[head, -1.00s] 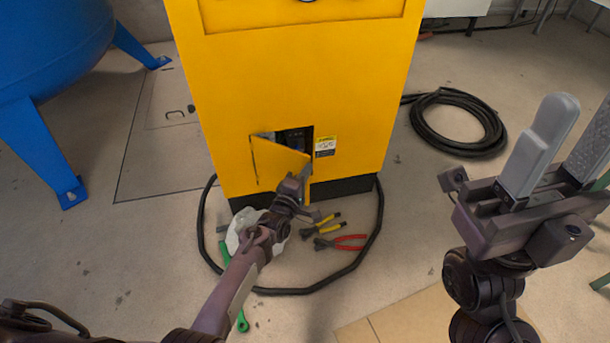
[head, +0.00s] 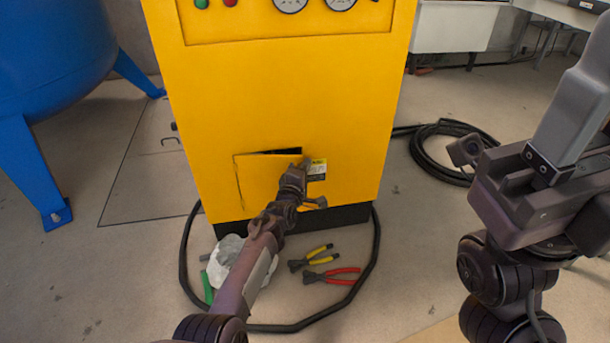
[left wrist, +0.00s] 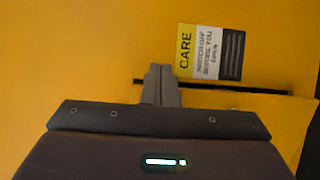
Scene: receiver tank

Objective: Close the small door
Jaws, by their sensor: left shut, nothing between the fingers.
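The small yellow door (head: 257,178) is low on the front of the yellow cabinet (head: 290,100). It stands nearly flush, with a thin dark gap along its top edge. My left gripper (head: 303,168) is at the door's right side, beside the warning label (head: 318,168), and hides that edge. In the left wrist view its shut, empty fingers (left wrist: 161,82) point at the yellow surface just below a dark seam and the label (left wrist: 210,52). I cannot tell whether they touch it.
A black hose (head: 375,255) loops on the floor before the cabinet, around yellow-handled pliers (head: 312,258), red-handled pliers (head: 332,275) and a white rag (head: 225,258). A blue tank (head: 50,60) stands at left. Coiled hose (head: 425,165) lies at right.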

